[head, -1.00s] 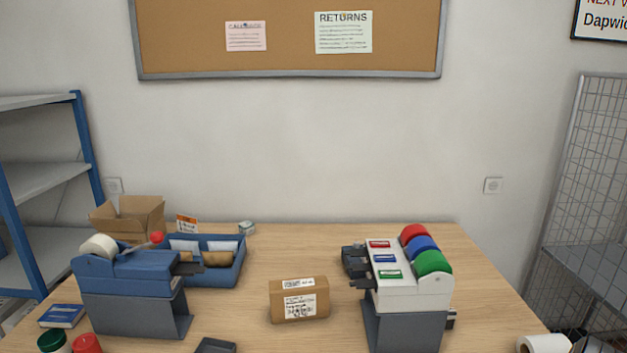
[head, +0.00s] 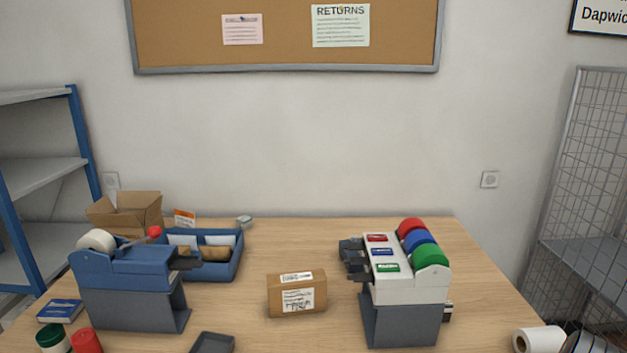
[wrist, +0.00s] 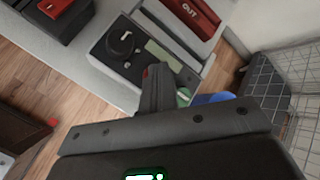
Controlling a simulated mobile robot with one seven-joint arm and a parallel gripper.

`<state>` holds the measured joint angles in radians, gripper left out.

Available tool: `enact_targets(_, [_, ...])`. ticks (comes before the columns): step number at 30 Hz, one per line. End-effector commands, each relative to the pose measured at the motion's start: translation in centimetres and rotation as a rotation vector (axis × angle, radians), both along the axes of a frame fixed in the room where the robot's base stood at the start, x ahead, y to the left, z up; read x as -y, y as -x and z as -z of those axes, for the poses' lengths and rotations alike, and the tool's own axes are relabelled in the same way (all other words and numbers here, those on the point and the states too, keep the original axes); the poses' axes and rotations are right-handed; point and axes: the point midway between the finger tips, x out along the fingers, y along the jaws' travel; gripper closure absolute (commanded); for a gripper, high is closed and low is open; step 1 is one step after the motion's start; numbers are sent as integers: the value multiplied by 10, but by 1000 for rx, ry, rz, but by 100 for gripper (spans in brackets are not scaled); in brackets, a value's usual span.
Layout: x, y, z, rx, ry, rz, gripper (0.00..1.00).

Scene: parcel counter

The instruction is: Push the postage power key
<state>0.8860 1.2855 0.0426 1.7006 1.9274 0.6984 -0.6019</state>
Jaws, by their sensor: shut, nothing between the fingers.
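In the wrist view a machine with a dark panel (wrist: 113,62) lies ahead of my gripper. The panel carries a round black knob (wrist: 122,42), a pale olive display and small marks. It may be the postage machine; I cannot make out a key labelled for power. My gripper (wrist: 155,72) is shut and empty, its fingers pointing at the panel's lower right part and hiding some of it. A small red spot shows at the fingertips. A green rounded thing (wrist: 184,98) and a blue thing (wrist: 212,99) are partly hidden beside the fingers. My gripper is not in the head view.
In the wrist view, a red tray marked OUT (wrist: 191,14) lies beyond the panel, and a wire cage (wrist: 285,80) is at right. The head view shows a wooden table (head: 250,325) with a blue dispenser (head: 125,275), a parcel (head: 297,301) and a white dispenser (head: 408,280).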

Motion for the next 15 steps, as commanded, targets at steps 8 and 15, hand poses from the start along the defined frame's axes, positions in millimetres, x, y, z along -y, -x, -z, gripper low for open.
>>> enact_targets(8, [0,0,-7,-1,0,-1,100])
enact_targets(15, [0,0,-11,0,1,-1,100])
